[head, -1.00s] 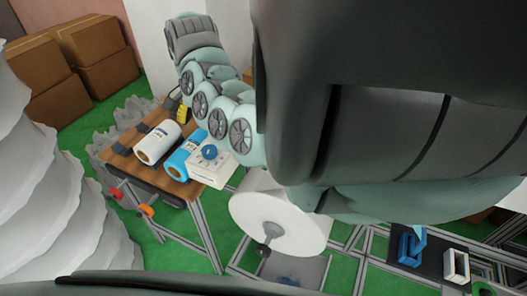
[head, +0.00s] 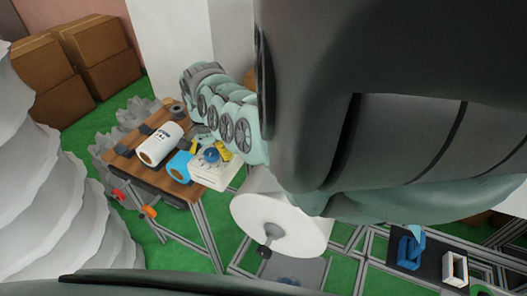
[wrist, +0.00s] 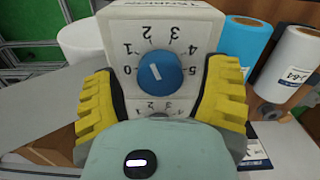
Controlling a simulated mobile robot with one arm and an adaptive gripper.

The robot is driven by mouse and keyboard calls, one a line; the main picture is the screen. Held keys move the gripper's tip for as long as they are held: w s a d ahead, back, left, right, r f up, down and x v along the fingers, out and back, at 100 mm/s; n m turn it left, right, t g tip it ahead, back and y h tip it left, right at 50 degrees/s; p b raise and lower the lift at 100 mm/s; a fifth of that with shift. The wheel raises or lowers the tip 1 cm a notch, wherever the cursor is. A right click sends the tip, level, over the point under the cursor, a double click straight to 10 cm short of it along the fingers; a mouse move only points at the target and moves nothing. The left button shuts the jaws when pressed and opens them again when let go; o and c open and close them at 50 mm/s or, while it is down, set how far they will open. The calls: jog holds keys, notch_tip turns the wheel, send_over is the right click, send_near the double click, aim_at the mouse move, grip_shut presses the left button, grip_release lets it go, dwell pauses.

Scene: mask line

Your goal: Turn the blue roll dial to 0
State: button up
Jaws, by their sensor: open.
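The blue roll dial (wrist: 160,72) sits on the face of a white box (wrist: 118,25), with numbers around it. Its white mark points up and left, roughly toward the 1; the exact reading is hard to tell. In the head view the blue dial (head: 211,155) is on top of the white box (head: 208,178) at the table's right end. My gripper (wrist: 165,72) is open, its yellow fingers apart on the left and right of the dial, not visibly touching it. In the head view my gripper (head: 207,149) is over the box. A grey dial (wrist: 152,107) below is partly hidden by my gripper.
A blue roll (head: 178,167) and a white roll (head: 158,146) lie left of the box on the wooden table (head: 192,190). A large white roll (head: 275,222) is at the near right.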

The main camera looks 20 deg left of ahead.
jog(key=shift+c, duration=0.3)
jog(key=c, duration=1.2)
jog(key=shift+n, duration=0.3)
jog(key=n, duration=0.2)
jog(key=shift+w+d+n, duration=0.1)
jog(key=shift+d+n, duration=0.05)
jog(key=shift+n, duration=0.15)
jog(key=n, duration=0.4)
jog(key=shift+f+n+b, duration=0.1)
jog(key=shift+n+b, duration=0.2)
jog(key=n+b, duration=0.2)
jog(key=n, duration=0.2)
jog(key=shift+f+b, duration=0.15)
jog(key=shift+b, duration=0.15)
jog(key=shift+n+b, duration=1.15)
jog(key=shift+n, duration=0.85)
